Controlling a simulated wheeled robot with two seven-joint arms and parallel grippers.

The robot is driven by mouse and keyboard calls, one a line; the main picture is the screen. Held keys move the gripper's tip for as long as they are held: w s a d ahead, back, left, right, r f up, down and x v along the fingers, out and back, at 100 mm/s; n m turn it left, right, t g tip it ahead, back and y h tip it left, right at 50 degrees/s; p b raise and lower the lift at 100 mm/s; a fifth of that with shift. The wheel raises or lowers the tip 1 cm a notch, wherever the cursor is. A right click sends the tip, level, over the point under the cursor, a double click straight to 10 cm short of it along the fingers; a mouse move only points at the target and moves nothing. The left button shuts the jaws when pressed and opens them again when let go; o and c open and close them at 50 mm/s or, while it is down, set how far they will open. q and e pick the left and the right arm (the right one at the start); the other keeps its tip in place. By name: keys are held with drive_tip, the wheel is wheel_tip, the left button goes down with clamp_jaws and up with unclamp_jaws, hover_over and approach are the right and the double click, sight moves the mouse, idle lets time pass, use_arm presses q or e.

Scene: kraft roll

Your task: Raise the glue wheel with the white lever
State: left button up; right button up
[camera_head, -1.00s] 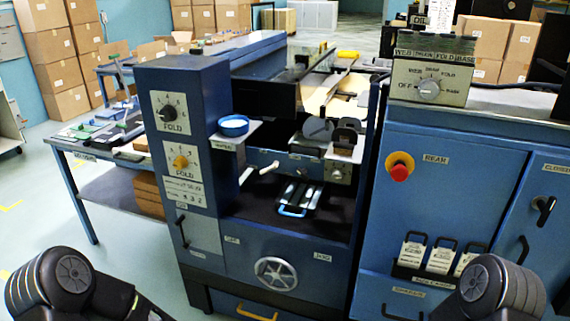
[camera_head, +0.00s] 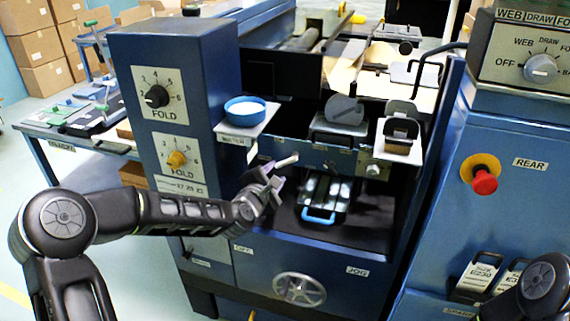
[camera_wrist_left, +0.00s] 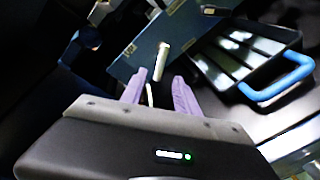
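The white lever (camera_head: 284,161) sticks out from the blue front panel of the machine, under the white shelf. In the left wrist view its pale rod (camera_wrist_left: 161,62) lies just beyond the fingertips, roughly in line with the gap between them. My left gripper (camera_head: 273,183) is at the lever, its fingers apart. In the left wrist view the two purplish fingers (camera_wrist_left: 158,92) are open with no grip on the rod visible. A grey round disc (camera_head: 341,109) sits above the panel; I cannot tell whether it is the glue wheel. My right gripper is out of view.
A blue-handled tray (camera_head: 319,216) lies in the bay right of my left gripper. A blue tub (camera_head: 245,110) stands on the shelf above. A handwheel (camera_head: 300,289) is below. The red stop button (camera_head: 484,182) is on the right cabinet.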

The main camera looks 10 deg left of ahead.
sight(284, 163)
use_arm(q)
drive_tip(key=x, duration=0.7)
drive_tip(key=shift+w+d+f+p, duration=0.1)
drive_tip(key=shift+w+p, duration=0.25)
drive_tip(key=shift+p, duration=0.05)
drive_tip(key=shift+c, duration=0.5)
clamp_jaws()
idle(0.6)
